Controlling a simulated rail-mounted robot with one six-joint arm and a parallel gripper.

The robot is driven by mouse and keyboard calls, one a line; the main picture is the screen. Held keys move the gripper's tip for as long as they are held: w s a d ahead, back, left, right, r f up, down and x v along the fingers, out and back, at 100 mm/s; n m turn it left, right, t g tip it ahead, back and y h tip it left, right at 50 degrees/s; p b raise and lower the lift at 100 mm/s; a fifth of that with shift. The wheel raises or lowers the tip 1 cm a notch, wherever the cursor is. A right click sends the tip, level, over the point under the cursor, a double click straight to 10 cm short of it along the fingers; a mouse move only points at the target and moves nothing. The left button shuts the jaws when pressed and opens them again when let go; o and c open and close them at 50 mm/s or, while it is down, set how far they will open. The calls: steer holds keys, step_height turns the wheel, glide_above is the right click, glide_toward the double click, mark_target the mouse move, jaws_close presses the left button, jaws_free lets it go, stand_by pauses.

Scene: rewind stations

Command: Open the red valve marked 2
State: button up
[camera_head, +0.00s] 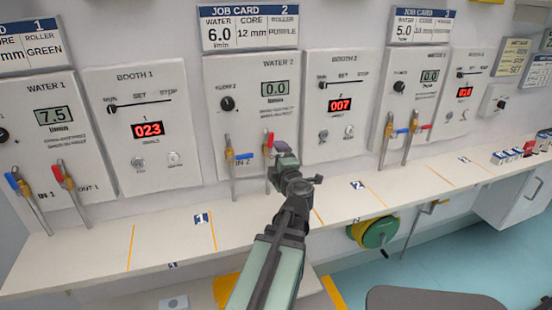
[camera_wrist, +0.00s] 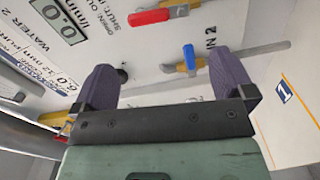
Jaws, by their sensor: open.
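The red valve handle (camera_head: 268,142) is on the WATER 2 panel (camera_head: 215,110), right of the blue IN 2 handle (camera_head: 243,157). In the wrist view the red handle (camera_wrist: 150,17) is near the top, roughly along its pipe; the blue handle (camera_wrist: 190,56) lies across its pipe. My gripper (camera_head: 285,150) is close to the red valve in the head view and partly hides its lower part. In the wrist view my gripper (camera_wrist: 163,78) has its fingers wide apart and empty; the blue handle shows between and beyond them, the red one farther out. The WATER 2 display (camera_head: 276,88) reads 0.0.
The BOOTH 2 panel (camera_head: 360,85) is to the right, with display 007. WATER 1 valves stand far left and WATER 3 valves (camera_head: 390,130) right. The shelf (camera_head: 170,225) below is mostly clear. A green reel (camera_head: 378,233) hangs under its front edge.

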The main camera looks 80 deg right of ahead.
steer(key=shift+c, duration=0.5)
